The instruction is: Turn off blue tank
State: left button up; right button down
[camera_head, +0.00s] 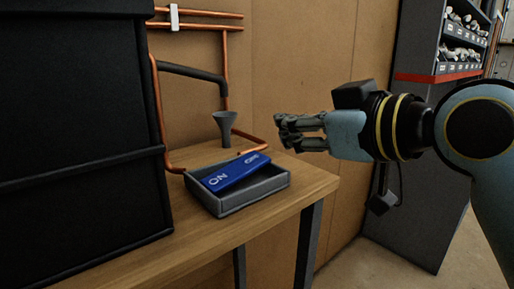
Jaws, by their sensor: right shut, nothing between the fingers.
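A blue rocker-like piece (229,174) sits tilted in a shallow grey open box (240,203) on the wooden table. White letters "ON" show on its near end, and smaller lettering at its far end is too small to read. My right gripper (283,131) is shut and empty. It comes in from the right and appears above and to the right of the blue piece, apart from it. My left gripper is not in view. No tank coloured blue shows.
A large black cabinet or tank (75,140) fills the left. Copper pipes (158,105) and a grey funnel (225,127) stand behind the box. The wooden table (285,205) is bare to the box's right. Grey shelves (425,130) stand at the right.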

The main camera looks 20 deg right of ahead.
jog(key=p, duration=0.2)
send_over(257, 164)
jog(key=shift+s+a+f, duration=0.1)
jog(key=shift+a+f, duration=0.1)
jog(key=shift+f, duration=0.35)
jog(key=shift+s+a+f, duration=0.1)
jog(key=shift+a+f, duration=0.1)
jog(key=shift+f, duration=0.35)
jog(key=f, duration=0.2)
jog(key=shift+w+d+f, duration=0.2)
jog(key=shift+w+f, duration=0.05)
jog(key=shift+f, duration=0.1)
jog(key=shift+s+d+f, duration=0.1)
jog(key=shift+d+f, duration=0.1)
jog(key=shift+f, duration=0.55)
